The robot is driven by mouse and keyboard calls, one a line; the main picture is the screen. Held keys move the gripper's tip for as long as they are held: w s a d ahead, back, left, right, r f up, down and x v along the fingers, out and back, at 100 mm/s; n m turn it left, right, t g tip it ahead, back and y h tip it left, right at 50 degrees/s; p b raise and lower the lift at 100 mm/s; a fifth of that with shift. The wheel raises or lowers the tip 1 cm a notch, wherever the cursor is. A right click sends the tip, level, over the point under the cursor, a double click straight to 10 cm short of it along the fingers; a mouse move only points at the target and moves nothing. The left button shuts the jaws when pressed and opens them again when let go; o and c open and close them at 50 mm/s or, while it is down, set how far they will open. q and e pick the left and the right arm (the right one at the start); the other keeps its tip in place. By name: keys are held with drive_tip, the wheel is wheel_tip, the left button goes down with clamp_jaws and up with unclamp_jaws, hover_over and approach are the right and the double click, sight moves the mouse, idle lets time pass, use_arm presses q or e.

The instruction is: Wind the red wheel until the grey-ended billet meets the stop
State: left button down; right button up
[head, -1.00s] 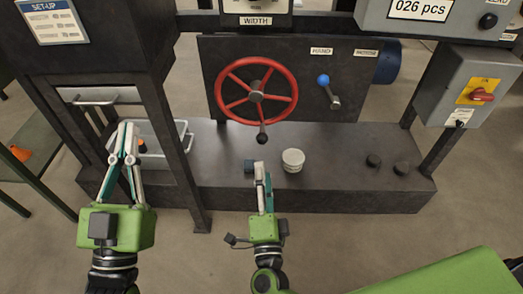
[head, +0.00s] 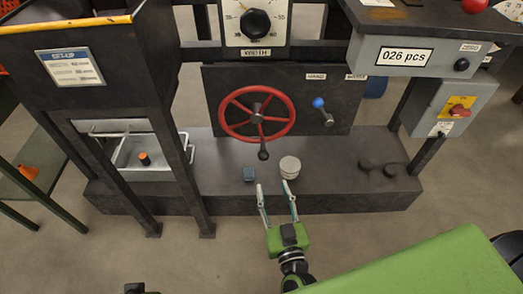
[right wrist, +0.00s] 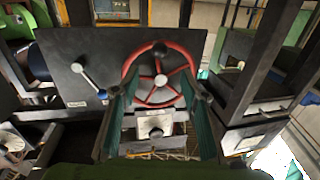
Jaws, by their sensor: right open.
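The red wheel (head: 284,124) stands on the dark upright panel, its dark handle knob (head: 263,155) at the bottom. My right gripper (head: 274,187) is open and empty, low in front of the wheel and apart from it. In the right wrist view the red wheel (right wrist: 181,57) appears upside down, knob at the top, between the spread fingers of my right gripper (right wrist: 157,92). My left gripper is out of view. I cannot make out the grey-ended billet or the stop.
A blue-ended lever (head: 320,104) sits right of the wheel. On the ledge are a blue-grey block (head: 249,174), a pale round pot (head: 289,167) and two dark knobs (head: 390,171). A tray (head: 180,171) with an orange-topped piece (head: 145,158) is left, behind a frame leg (head: 186,183).

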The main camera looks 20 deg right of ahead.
sight(265, 160)
drive_tip(key=w, duration=0.3)
drive_tip(key=w+b, duration=0.1)
drive_tip(key=w, duration=0.5)
drive_tip(key=shift+w+d, duration=0.1)
drive_tip(key=shift+d, duration=0.3)
drive_tip(key=shift+w+d+b, duration=0.2)
drive_tip(key=shift+w+b, duration=0.35)
drive_tip(key=shift+w, duration=1.7)
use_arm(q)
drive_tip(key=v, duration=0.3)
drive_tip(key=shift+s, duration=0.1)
use_arm(e)
clamp_jaws()
